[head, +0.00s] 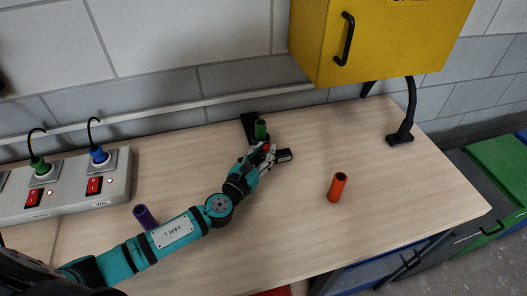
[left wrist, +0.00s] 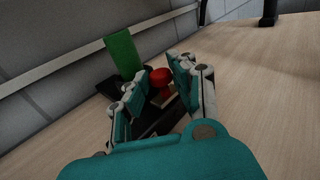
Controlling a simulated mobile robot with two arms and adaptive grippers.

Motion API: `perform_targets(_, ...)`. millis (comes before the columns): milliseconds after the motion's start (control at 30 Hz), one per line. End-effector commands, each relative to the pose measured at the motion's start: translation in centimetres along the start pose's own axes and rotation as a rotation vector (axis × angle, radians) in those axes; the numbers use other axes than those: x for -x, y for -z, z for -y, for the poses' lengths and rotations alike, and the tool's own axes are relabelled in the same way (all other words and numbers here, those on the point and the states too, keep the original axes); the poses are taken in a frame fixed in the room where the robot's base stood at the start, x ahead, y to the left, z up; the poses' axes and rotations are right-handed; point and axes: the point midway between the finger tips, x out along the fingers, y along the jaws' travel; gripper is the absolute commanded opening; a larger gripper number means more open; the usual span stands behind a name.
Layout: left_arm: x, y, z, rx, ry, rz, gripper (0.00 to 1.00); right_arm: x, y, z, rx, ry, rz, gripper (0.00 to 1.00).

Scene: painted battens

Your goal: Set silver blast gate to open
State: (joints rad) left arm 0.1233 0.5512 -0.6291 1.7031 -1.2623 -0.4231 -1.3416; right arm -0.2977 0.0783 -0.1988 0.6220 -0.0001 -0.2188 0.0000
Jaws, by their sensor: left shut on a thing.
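My left gripper (head: 264,151) is shut on a red knob (left wrist: 160,77), which shows between its fingers in the left wrist view. A small pale plate (left wrist: 166,101) and a dark body lie beneath the knob. A dark block with a pale end (head: 284,155) sticks out to the right of the fingers in the head view. I take these to be parts of the blast gate, but the fingers hide most of it, so its slide position cannot be told. No clearly silver surface shows. My right gripper is not in view.
A socket strip (head: 68,185) is at left; a yellow cabinet (head: 377,45) hangs above.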

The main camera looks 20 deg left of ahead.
Motion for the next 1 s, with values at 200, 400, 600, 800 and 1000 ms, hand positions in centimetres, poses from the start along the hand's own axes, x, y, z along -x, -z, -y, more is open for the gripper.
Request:
perform_targets(200, -1.04, -0.01, 1.0, -0.001, 0.0, 0.0, 0.0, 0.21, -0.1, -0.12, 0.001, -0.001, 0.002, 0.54)
perform_targets(400, -1.02, -0.05, 1.06, 0.0, 0.002, 0.001, 0.28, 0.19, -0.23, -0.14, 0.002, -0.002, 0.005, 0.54)
perform_targets(600, -1.0, -0.03, 1.03, 0.0, 0.001, 0.001, 0.32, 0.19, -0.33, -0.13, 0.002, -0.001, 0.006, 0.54)
perform_targets(800, -0.99, -0.01, 0.99, -0.001, 0.001, 0.0, 0.32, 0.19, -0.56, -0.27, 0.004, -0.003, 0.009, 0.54)
perform_targets(1000, -0.57, 0.05, 0.54, -0.002, 0.0, 0.0, 0.32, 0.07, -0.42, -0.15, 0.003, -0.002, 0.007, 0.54)
